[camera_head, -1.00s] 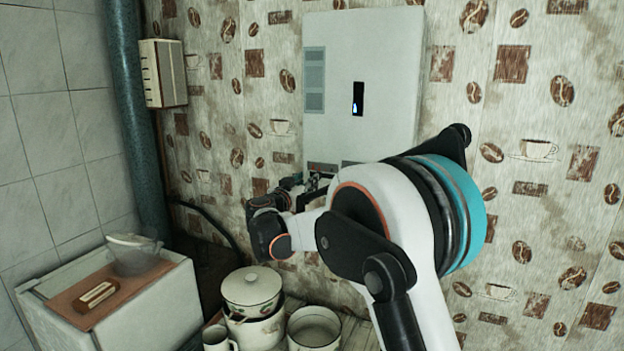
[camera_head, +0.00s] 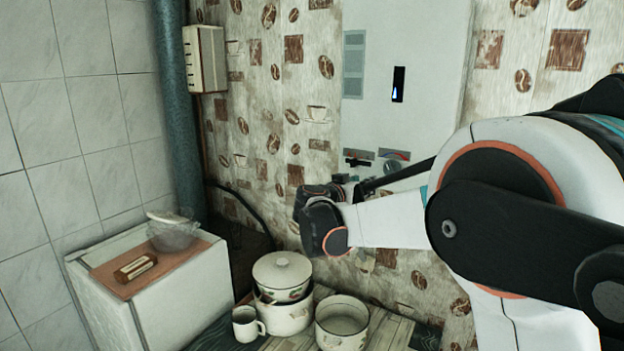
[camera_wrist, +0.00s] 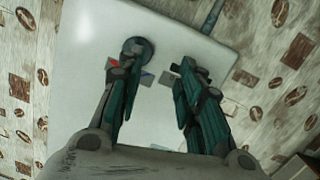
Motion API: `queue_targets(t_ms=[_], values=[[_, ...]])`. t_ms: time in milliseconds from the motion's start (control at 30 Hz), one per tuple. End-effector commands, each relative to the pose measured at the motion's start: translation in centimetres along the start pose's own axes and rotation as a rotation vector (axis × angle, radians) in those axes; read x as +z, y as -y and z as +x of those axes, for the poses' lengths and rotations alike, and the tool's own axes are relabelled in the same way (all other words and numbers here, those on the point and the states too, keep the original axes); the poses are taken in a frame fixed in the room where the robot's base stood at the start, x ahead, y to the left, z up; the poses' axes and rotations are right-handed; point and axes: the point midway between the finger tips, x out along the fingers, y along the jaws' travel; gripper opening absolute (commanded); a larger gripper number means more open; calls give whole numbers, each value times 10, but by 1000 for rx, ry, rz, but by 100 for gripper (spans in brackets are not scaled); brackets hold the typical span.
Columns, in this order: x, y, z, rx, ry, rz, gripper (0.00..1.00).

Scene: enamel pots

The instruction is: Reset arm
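My gripper (camera_wrist: 152,78) is open in the wrist view, its two dark green fingers spread with nothing between them. It faces the white wall-mounted heater (camera_wrist: 85,75), whose round dark knob (camera_wrist: 138,48) shows near the left fingertip, with red and blue marks beside it. In the head view, my arm reaches in from the right, and the gripper end is small and partly hidden by my wrist in front of the lower part of the heater (camera_head: 425,100). Whether the fingers touch the heater cannot be told.
A lidded enamel pot (camera_head: 282,275) sits stacked on another (camera_head: 283,316), beside an open pot (camera_head: 341,325) and a white mug (camera_head: 247,324), all below my wrist. A white cabinet (camera_head: 165,300) stands left, near a blue-green pipe (camera_head: 177,120). A small box (camera_head: 205,58) hangs on the wall.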

Motion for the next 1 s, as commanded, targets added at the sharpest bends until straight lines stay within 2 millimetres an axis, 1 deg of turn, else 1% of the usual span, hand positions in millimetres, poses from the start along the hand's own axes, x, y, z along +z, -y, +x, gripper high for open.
queue_targets(t_ms=[33,200,267,300,367,400,467,500,567,600,667,700,767,800,867,900,967,1000], values=[[18,-21,-2,8,47,-34,33],[61,-77,-23,-7,203,-121,33],[77,-95,-33,-19,255,-146,33],[89,-107,-40,-28,290,-160,33],[107,-123,-52,-47,339,-181,33],[119,-134,-60,-62,370,-192,33],[139,-147,-74,-88,414,-205,33],[152,-156,-83,-107,440,-212,33],[173,-167,-98,-138,478,-217,33],[188,-174,-108,-161,502,-220,33],[210,-184,-123,-195,535,-222,33],[224,-190,-133,-219,556,-223,33],[247,-198,-149,-256,586,-224,33],[262,-203,-160,-281,603,-225,33],[285,-209,-176,-321,628,-224,33],[301,-213,-187,-348,644,-222,33],[324,-217,-204,-390,664,-219,33],[340,-220,-214,-417,676,-216,33]])
